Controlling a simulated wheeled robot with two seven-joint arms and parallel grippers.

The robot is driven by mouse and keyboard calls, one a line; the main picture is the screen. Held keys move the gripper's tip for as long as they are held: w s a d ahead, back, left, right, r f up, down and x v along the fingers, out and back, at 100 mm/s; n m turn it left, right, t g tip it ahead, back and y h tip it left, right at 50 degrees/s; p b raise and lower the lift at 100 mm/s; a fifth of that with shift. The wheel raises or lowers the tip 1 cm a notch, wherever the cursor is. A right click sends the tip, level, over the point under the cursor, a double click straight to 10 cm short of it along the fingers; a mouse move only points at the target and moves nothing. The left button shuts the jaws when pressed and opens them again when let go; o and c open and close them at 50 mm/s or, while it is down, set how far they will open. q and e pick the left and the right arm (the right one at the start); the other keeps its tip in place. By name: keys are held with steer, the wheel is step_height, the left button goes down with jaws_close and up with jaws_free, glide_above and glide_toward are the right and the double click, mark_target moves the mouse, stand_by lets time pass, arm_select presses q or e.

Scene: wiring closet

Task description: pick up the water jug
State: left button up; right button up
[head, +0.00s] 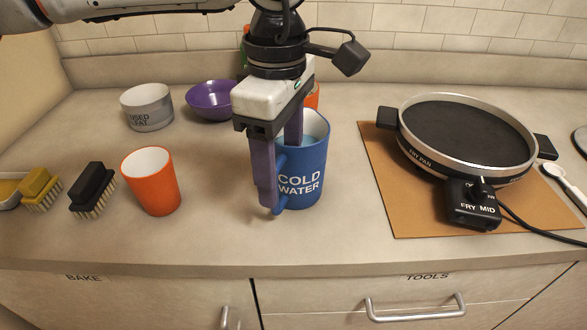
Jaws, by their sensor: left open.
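One finger hangs at the handle, on the left side of the jug, and the other is at the jug's rim. I cannot tell whether either finger touches the jug. My right gripper is not in view.
An orange cup (152,182), two brushes (92,188) (41,190), a "USED FAT" pot (147,106) and a purple bowl (211,101) stand left. An electric fry pan (466,134) sits on a brown board (407,212) at right. The counter's front strip is clear.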

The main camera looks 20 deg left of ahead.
mark_target(280, 204)
arm_select(q)
step_height(280, 204, down, 5)
steer(key=shift+s+a+f, duration=0.1)
steer(key=shift+s+a, duration=0.05)
jaws_close()
stand_by(0.4)
